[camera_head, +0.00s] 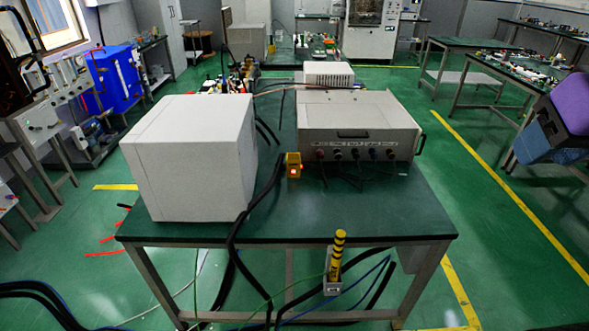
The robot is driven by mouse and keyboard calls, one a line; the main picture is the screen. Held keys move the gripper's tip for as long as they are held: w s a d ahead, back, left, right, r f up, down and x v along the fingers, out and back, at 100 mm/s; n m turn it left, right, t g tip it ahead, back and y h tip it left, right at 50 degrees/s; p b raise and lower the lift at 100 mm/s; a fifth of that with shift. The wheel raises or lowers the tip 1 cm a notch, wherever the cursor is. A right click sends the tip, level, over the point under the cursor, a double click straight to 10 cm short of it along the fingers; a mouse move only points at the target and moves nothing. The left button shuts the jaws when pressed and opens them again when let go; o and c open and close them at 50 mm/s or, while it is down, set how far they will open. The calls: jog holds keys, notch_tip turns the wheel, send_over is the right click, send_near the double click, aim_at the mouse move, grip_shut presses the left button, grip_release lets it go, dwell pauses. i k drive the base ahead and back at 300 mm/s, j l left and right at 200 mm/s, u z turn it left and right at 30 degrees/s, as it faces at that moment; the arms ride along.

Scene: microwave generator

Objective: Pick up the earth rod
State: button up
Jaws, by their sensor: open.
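The earth rod is most likely the short yellow rod with black bands (338,255) at the front edge of the green-topped table (400,215). It stands nearly upright, leaning slightly. Its lower end sits in a small grey holder (332,288) at or just below the table edge; what is inside the holder is hidden. A thin green wire runs close to the holder, but I cannot tell whether it joins the rod.
A large white box (190,165) and a grey instrument case (357,130) stand on the table. A small yellow box with a red light (293,165) sits between them. Black cables (235,245) hang over the front edge near the rod. The tabletop's front right is clear.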

aim_at(340, 237)
jog(key=z, duration=0.4)
jog(key=j+z, duration=0.25)
jog(key=z, duration=0.15)
jog(key=k+j+z, duration=0.15)
jog(key=z, duration=0.3)
jog(key=k+j+z, duration=0.1)
jog(key=j+z, duration=0.3)
jog(key=k+j, duration=0.45)
